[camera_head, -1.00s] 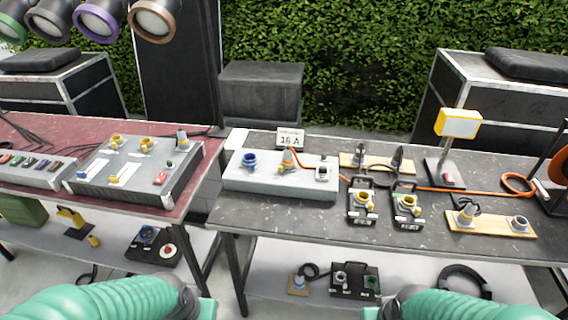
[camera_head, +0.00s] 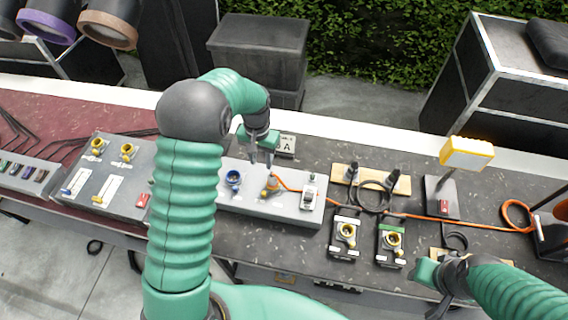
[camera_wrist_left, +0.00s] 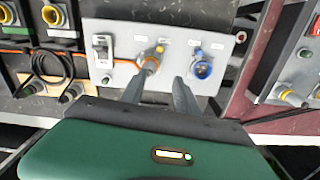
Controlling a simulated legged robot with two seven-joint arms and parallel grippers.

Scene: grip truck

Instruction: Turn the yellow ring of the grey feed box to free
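The grey feed box (camera_head: 290,208) stands on the dark table, with a blue socket on its left and a white switch on its right. Between them is the yellow ring (camera_head: 271,185), around a grey plug with an orange cable. In the left wrist view the ring (camera_wrist_left: 151,65) shows just beyond the fingertips, with the blue socket to its right. My left gripper (camera_head: 261,161) points down above and just behind the ring. Its fingers (camera_wrist_left: 159,88) are apart and empty, not around the ring. My right gripper (camera_head: 433,284) is low at the right; its fingers are unclear.
A 16 A sign (camera_head: 286,145) stands behind the feed box, close to my left gripper. Two black boxes with yellow sockets (camera_head: 346,232) stand to the right. The orange cable (camera_head: 450,219) runs along the table. A yellow-headed lamp (camera_head: 467,153) stands further right.

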